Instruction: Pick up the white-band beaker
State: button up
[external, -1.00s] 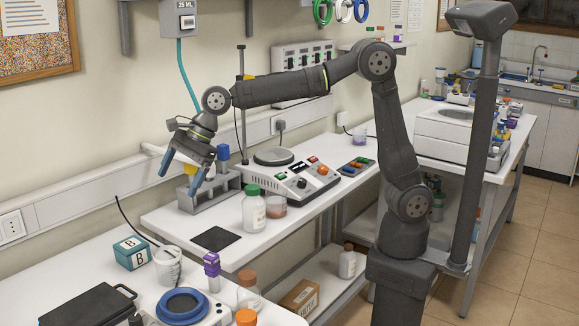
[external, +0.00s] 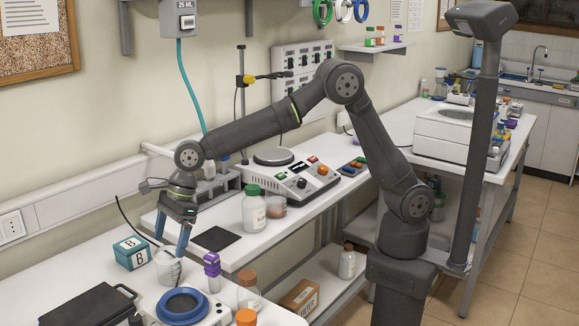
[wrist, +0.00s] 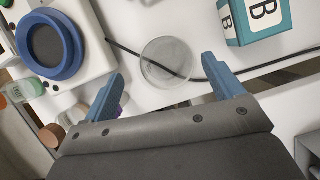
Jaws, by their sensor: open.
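A clear, whitish beaker (external: 167,270) stands upright on the front white bench, beside the teal box marked B. In the wrist view the beaker (wrist: 166,62) shows from above as a round transparent rim. Its band cannot be made out clearly. My gripper (external: 171,244) points down over the beaker, its blue fingers apart and its tips near the rim. In the wrist view the open fingers (wrist: 162,72) lie either side of the beaker, which appears between and slightly beyond the tips. Nothing is held. One finger partly covers the beaker in the external view.
The teal B box (external: 131,253) stands close left of the beaker, with a black cable running past. A blue-ringed device (external: 182,303), a purple-capped vial (external: 212,270) and an orange-capped bottle (external: 249,291) stand to the right. A black case (external: 88,306) lies at the front left.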

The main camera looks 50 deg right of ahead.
aim_at(165, 258)
jog(key=shift+w+d+x, duration=0.1)
jog(key=shift+x, duration=0.95)
jog(key=shift+w+d+x, duration=0.1)
jog(key=shift+w+x, duration=0.05)
jog(key=shift+x, duration=0.85)
jog(key=shift+w+d+x, duration=0.1)
jog(key=shift+x, duration=0.95)
jog(key=shift+c, duration=0.5)
jog(key=c, duration=1)
